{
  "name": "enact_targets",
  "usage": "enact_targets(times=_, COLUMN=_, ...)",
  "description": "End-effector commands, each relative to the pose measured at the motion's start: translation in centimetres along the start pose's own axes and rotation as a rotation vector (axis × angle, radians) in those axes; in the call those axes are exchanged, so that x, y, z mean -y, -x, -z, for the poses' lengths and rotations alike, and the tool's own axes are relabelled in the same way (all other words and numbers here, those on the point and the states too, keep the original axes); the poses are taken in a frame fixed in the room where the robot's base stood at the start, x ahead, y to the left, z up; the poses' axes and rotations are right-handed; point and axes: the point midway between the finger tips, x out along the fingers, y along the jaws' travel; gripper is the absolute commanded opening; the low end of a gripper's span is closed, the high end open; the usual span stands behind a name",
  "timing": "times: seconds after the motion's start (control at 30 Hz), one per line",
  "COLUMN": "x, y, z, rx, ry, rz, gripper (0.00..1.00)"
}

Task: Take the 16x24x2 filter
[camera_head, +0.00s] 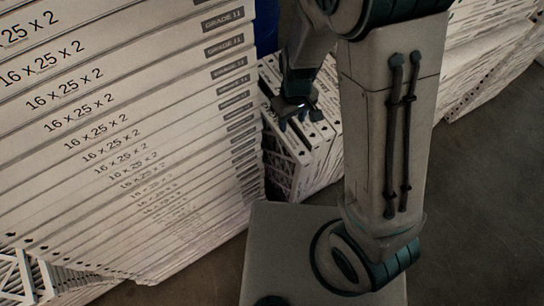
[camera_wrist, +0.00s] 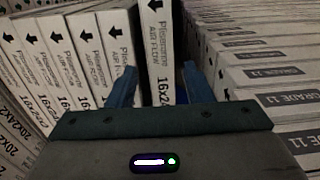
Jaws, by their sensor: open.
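In the wrist view, a white filter (camera_wrist: 158,40) marked "16x24", the rest of its label hidden by my gripper, stands on edge with a black arrow at its end. My gripper (camera_wrist: 159,68) is open, with one blue finger on each side of this filter. I cannot tell whether the fingers touch it. More filters (camera_wrist: 65,65) with 16x24 labels stand in a row to its left. In the head view, my gripper (camera_head: 298,108) is over the row of upright filters (camera_head: 318,140), beside the tall stack.
A tall stack of 16 x 25 x 2 filters (camera_head: 120,150) fills the left of the head view. Filters marked 20x24x2 (camera_wrist: 15,135) are at the wrist view's left edge. A "GRADE 11" stack (camera_wrist: 270,75) is close on the right. Bare floor (camera_head: 480,200) lies right of my arm.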

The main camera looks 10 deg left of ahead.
Motion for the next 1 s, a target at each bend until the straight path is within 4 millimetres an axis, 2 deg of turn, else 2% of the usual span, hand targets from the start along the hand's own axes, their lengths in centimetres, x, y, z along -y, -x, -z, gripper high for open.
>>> enact_targets(times=0.03, x=0.0, y=-1.4, z=-0.1, rx=0.005, ry=-0.001, rz=0.000, gripper=0.46)
enact_targets(times=0.1, x=0.0, y=-2.5, z=-0.1, rx=0.005, ry=-0.002, rz=0.001, gripper=0.46)
enact_targets(times=0.37, x=0.0, y=-4.5, z=-0.1, rx=0.001, ry=-0.001, rz=0.000, gripper=0.46)
enact_targets(times=0.63, x=-0.2, y=-8.4, z=-0.5, rx=0.003, ry=-0.001, rz=0.001, gripper=0.46)
enact_targets(times=0.77, x=-0.2, y=-9.2, z=-0.4, rx=0.001, ry=0.000, rz=0.000, gripper=0.46)
enact_targets(times=0.97, x=-0.1, y=-9.2, z=-0.4, rx=0.000, ry=0.001, rz=0.000, gripper=0.46)
enact_targets(times=1.0, x=-0.1, y=-9.2, z=-0.4, rx=0.000, ry=0.000, rz=0.000, gripper=0.44)
